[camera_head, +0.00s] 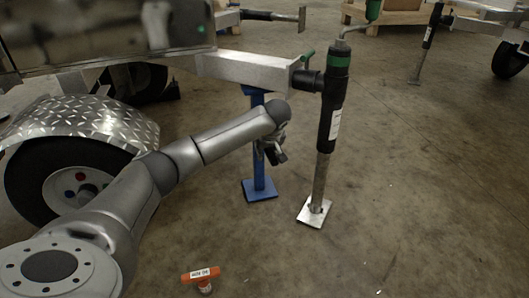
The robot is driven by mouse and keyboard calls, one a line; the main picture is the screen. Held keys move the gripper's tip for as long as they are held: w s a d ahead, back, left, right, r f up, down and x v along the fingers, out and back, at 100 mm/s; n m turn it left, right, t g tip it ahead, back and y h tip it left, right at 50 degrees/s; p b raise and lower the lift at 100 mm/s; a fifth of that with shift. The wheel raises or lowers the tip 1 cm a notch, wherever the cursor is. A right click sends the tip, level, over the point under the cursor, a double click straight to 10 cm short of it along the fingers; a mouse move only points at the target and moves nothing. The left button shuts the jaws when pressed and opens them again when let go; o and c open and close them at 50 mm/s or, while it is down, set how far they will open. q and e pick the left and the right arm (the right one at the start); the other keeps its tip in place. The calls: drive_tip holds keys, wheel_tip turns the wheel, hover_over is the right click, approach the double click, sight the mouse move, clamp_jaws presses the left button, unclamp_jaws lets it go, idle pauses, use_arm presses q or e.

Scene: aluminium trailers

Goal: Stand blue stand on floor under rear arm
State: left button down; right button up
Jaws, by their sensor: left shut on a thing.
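The blue stand (260,178) is upright below the aluminium rear arm (240,69) of the trailer. Its square base plate looks level and at or very near the floor; I cannot tell whether it touches. The stand's top is just under the arm, and any gap there is unclear. My left arm reaches in from the left, and my left gripper (272,150) is shut on the stand's post, partly hiding it. My right gripper is not in view.
A black jack (331,110) with a green band stands right of the stand, its foot plate (314,211) on the floor. The trailer wheel (66,180) and tread-plate fender (90,120) are left. An orange-handled piece (201,276) lies in front.

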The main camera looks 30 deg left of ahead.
use_arm(q)
drive_tip(key=shift+d, duration=0.1)
drive_tip(key=c, duration=1.5)
unclamp_jaws()
drive_tip(key=shift+s+f, duration=0.15)
drive_tip(key=shift+f, duration=0.3)
drive_tip(key=shift+c, duration=0.2)
drive_tip(key=shift+o, duration=1.1)
drive_tip(key=shift+r, duration=0.1)
drive_tip(key=shift+r, duration=0.1)
